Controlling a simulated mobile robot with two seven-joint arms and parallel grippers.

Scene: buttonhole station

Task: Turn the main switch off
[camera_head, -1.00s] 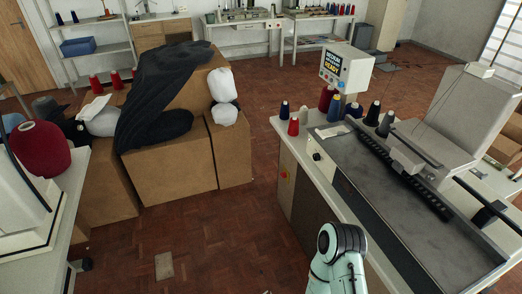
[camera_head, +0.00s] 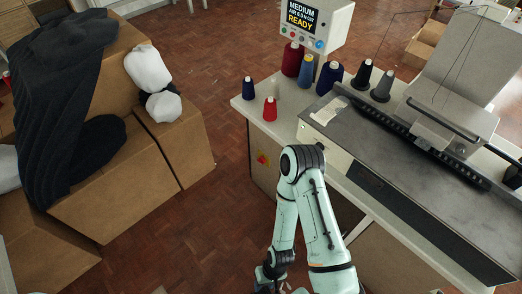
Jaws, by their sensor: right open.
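The main switch (camera_head: 262,159), a small red knob on a yellow plate, is on the side panel of the buttonhole station (camera_head: 255,182), below the tabletop's left end. The angle of its knob is too small to read. My right arm reaches in from the bottom, with its elbow in front of the station's side. My right gripper (camera_head: 279,288) is only partly in view at the bottom edge, open, well below the switch and apart from it. My left gripper is not in view.
Thread cones, including a small red one (camera_head: 270,109), stand on the tabletop's left end. A control box (camera_head: 316,25) behind them reads READY. Cardboard boxes (camera_head: 112,196) with dark cloth stand at the left. The brick-patterned floor (camera_head: 187,225) between boxes and station is clear.

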